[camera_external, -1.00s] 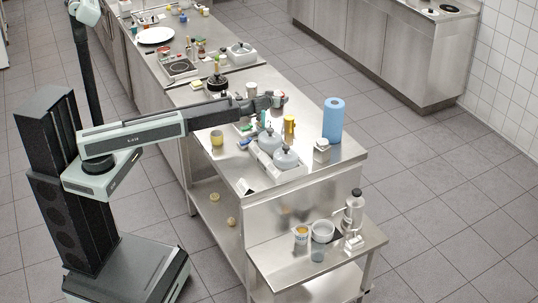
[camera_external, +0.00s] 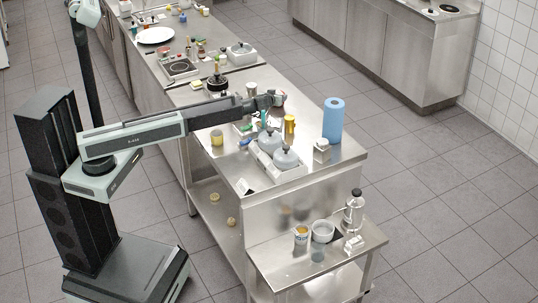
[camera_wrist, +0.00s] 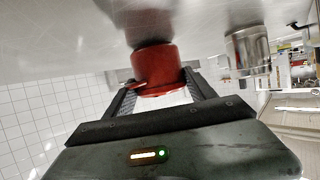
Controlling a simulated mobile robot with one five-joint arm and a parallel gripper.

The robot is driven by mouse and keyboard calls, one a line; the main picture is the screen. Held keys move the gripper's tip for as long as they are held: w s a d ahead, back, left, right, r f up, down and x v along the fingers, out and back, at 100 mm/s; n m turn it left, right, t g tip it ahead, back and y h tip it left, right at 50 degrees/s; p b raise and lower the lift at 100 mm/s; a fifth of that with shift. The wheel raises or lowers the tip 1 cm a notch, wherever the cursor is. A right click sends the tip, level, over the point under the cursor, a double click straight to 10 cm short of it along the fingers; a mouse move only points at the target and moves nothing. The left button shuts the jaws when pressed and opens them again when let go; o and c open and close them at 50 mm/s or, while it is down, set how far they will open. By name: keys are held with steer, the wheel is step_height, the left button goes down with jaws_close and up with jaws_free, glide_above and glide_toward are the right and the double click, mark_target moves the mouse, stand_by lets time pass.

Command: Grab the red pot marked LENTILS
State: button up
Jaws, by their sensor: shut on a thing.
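The red pot (camera_wrist: 158,70) is between the two fingers of my gripper (camera_wrist: 158,92) in the wrist view. The fingers are shut on its sides. A small red part sticks out at its left, and a dark part shows above it. No LENTILS marking can be read on the side that shows. In the external view my gripper (camera_external: 275,98) is over the far part of the steel table (camera_external: 335,155), where the pot is small and mostly hidden by the fingers. I cannot tell there whether the pot touches the table.
A metal can (camera_wrist: 246,50) stands close beside the pot. A yellow cup (camera_external: 217,138) is at the left edge.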

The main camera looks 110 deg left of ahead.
step_height(320, 180, up, 10)
steer(key=p, duration=0.9)
steer(key=shift+f, duration=0.15)
